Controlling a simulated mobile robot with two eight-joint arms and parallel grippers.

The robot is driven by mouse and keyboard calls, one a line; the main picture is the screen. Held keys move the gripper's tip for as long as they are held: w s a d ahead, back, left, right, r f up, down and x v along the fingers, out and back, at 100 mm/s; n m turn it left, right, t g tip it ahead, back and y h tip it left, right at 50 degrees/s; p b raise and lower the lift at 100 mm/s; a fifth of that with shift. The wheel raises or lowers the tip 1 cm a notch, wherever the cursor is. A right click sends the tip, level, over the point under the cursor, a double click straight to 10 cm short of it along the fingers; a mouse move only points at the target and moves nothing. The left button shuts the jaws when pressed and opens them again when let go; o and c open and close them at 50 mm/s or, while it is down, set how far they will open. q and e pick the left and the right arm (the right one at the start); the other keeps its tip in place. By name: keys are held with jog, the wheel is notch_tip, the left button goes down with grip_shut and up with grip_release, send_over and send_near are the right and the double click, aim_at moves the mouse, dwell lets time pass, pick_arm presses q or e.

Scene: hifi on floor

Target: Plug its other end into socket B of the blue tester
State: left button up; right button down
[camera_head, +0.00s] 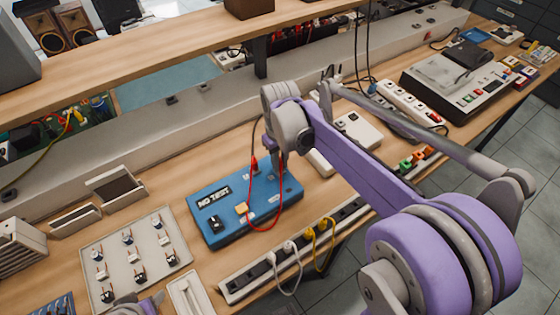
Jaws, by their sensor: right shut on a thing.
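The blue tester (235,222) lies on the wooden bench, its display reading "NO TEST". A red cable (280,212) loops over the tester's front right. The other end rises to my right gripper (277,165), which points down above the tester's back right part and is shut on that end. The held end is mostly hidden by the fingers. A red plug (254,164) stands at the tester's back edge, left of the gripper. The socket letters are too small to read.
A power strip (237,285) with white and yellow cables lies along the bench's front edge. A tray of small switches (130,258) is at the left. A shelf (150,50) crosses above the back. A grey device (460,85) stands at the far right.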

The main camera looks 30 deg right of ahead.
dwell(0.8)
jog(key=c, duration=0.7)
grip_release()
pick_arm(q)
jog(key=shift+w+r+p, duration=0.15)
jog(key=shift+r+p, duration=0.3)
jog(key=shift+r, duration=0.1)
jog(key=r+p, duration=0.1)
jog(key=r, duration=0.1)
jog(key=w+r+p, duration=0.1)
jog(key=r+p, duration=0.1)
jog(key=shift+w, duration=0.1)
pick_arm(e)
notch_tip(320, 180, up, 16)
jog(key=shift+f, duration=0.15)
